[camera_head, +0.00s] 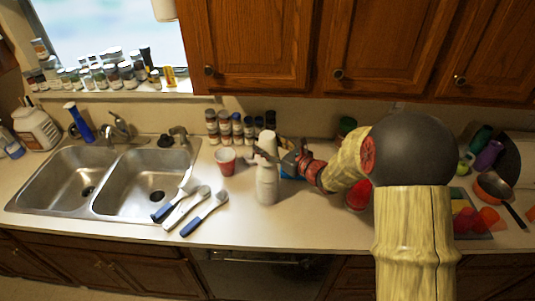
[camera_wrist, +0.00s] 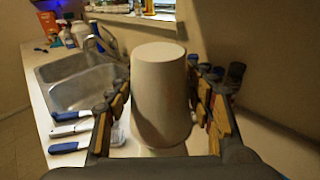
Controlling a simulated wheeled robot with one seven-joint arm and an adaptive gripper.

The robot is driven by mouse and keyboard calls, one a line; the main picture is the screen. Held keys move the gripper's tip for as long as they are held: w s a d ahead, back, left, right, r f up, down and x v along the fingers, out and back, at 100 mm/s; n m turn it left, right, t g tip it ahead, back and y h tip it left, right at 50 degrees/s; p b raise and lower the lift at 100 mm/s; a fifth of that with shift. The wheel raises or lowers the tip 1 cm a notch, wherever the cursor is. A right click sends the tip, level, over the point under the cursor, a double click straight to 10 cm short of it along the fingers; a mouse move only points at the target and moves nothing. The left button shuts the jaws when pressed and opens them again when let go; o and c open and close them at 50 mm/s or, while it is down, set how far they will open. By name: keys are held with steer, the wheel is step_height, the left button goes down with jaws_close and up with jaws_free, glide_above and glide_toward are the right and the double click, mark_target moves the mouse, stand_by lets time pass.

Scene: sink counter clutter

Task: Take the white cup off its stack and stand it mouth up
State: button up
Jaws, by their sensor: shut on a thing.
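The white cup (camera_head: 268,139) is upside down, narrow closed end up, over a white bottle-like object (camera_head: 267,186) on the counter. It also fills the middle of the wrist view (camera_wrist: 160,95), wider rim downward. My gripper (camera_head: 275,156) reaches in from the right, with one finger on each side of the cup, and is shut on it. A pale surface shows just below the cup's rim in the wrist view. I cannot tell whether the cup still touches what is under it.
A red cup (camera_head: 226,160) stands just left of the stack. Several blue- and white-handled brushes (camera_head: 183,207) lie at the front left, beside the double sink (camera_head: 145,187). Spice jars (camera_head: 237,128) line the wall behind. A pan (camera_head: 495,187) is at the far right.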

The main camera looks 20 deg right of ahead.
mark_target(268, 135)
step_height(268, 135, up, 4)
steer(key=shift+r, duration=0.15)
steer(key=shift+r+p, duration=2.4)
steer(key=shift+r, duration=1.6)
